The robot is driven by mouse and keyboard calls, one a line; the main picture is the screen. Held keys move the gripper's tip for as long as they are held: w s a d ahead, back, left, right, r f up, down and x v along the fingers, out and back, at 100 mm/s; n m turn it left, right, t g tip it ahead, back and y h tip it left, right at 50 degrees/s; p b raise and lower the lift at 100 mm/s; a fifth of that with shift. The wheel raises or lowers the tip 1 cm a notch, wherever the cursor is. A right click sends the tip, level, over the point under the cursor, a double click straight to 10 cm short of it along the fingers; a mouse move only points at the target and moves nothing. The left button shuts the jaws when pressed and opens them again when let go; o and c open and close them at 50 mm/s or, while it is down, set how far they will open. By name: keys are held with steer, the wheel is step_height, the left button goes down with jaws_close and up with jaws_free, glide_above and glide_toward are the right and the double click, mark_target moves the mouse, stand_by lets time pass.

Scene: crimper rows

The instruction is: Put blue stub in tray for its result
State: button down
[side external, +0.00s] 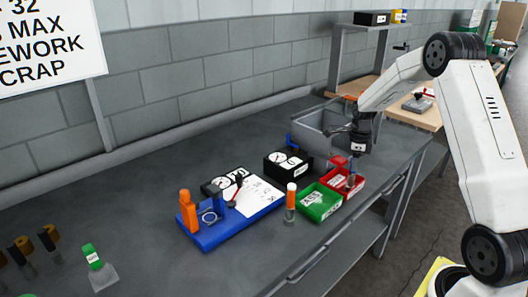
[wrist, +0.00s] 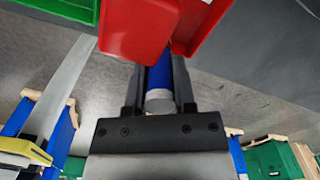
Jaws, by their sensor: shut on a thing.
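My gripper (wrist: 160,85) is shut on the blue stub (wrist: 160,76), which has a pale grey end towards the palm. Red surfaces hide its far end in the wrist view. In the side external view my gripper (side external: 357,160) points down at the red tray (side external: 357,189); I cannot tell whether the stub touches it. The green tray (side external: 318,214) stands against the red tray's left side, with a white label. A small raised red part (side external: 338,162) shows at the back of the red tray.
An orange-topped stub (side external: 291,193) stands upright left of the green tray. Nearby are a black dial box (side external: 283,166) and a blue board (side external: 225,234) with a crimper and paper. A grey open bin (side external: 312,139) stands behind.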

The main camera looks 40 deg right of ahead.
mark_target(350, 175)
steer(key=shift+c, duration=2.2)
jaws_free()
steer(key=shift+r, duration=0.1)
step_height(350, 175, up, 12)
steer(key=shift+r, duration=0.1)
steer(key=s+a+f+n+t, duration=0.1)
steer(key=a+f+n, duration=0.1)
steer(key=a+n, duration=0.55)
steer(key=s+a+f+n, duration=0.1)
steer(key=a+f+n, duration=0.1)
steer(key=a+n, duration=0.6)
steer(key=s+a+f+n, duration=0.2)
steer(key=s+a+n, duration=0.3)
steer(key=a+n, duration=0.1)
steer(key=s+a+f+n+t, duration=0.1)
steer(key=s+a+f+n, duration=0.1)
steer(key=s+a+n, duration=0.3)
steer(key=shift+s+a+f+n+t, duration=0.3)
steer(key=shift+a+n, duration=0.7)
steer(key=shift+n, duration=0.75)
